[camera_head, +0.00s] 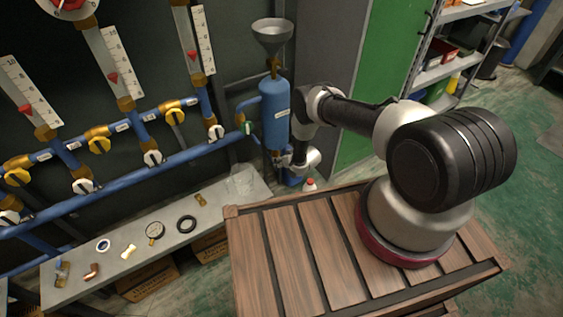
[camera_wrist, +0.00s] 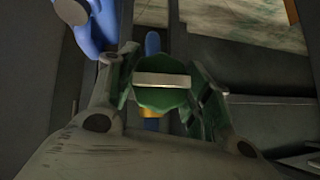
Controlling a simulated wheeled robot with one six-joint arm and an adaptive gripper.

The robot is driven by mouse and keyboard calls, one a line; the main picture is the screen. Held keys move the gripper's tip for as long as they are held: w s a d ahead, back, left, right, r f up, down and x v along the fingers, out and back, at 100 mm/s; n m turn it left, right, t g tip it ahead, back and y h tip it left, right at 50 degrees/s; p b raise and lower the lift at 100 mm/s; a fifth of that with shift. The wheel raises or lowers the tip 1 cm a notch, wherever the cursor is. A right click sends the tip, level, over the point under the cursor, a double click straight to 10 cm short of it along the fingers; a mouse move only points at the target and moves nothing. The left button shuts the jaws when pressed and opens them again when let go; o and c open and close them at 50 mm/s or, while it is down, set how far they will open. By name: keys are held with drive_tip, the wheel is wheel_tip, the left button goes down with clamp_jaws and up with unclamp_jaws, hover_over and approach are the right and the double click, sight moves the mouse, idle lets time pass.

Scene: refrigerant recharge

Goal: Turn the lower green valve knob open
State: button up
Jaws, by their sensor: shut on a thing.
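The lower green valve knob (camera_wrist: 160,99) is in the middle of the wrist view, with a pale flat bar across its face. My gripper (camera_wrist: 164,84) has a finger on each side of it and is shut on it. In the head view my gripper (camera_head: 281,161) is at the lower part of the blue tank (camera_head: 275,112), where it hides the lower knob. Another green knob (camera_head: 249,128) shows at the left side of the tank.
A funnel (camera_head: 272,32) stands on top of the tank. Blue pipes (camera_head: 130,170) with yellow and white knobs run along the wall at left. A grey bench (camera_head: 175,240) with small parts lies below them. A green cabinet door (camera_head: 385,60) is behind my arm.

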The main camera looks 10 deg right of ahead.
drive_tip(key=shift+a, duration=0.1)
drive_tip(key=n+t+h, duration=0.1)
drive_tip(key=n+h, duration=0.1)
drive_tip(key=h, duration=0.1)
drive_tip(key=shift+n+t+h, duration=0.8)
drive_tip(key=shift+n+h, duration=0.1)
drive_tip(key=shift+h, duration=0.7)
drive_tip(key=o, duration=1)
drive_tip(key=shift+o, duration=0.2)
drive_tip(key=v, duration=1.2)
